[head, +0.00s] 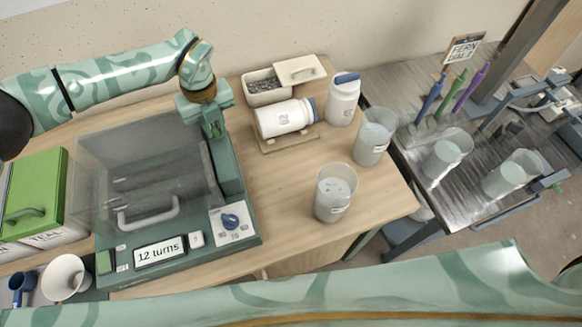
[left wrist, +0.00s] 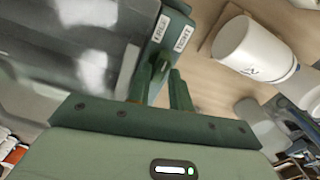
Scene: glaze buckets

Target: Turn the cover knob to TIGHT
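The green machine (head: 185,262) stands at the left of the table with a clear cover (head: 135,165) over it. A green post rises at its right rear. In the left wrist view the post top (left wrist: 172,30) carries the labels FREE and TIGHT, with a small dark green cover knob (left wrist: 160,66) below them. My left gripper (head: 213,130) is over this post. Its fingers (left wrist: 160,88) are apart, with the knob between or just beyond their tips; I cannot tell whether they touch it. The knob is hidden in the head view. My right gripper is out of view.
A blue dial (head: 230,221) and a "12 turns" display (head: 160,251) are on the machine's front. A white jar (head: 285,118) lies to the right, near an upright jar (head: 343,98) and buckets (head: 335,192). My right arm crosses the bottom foreground.

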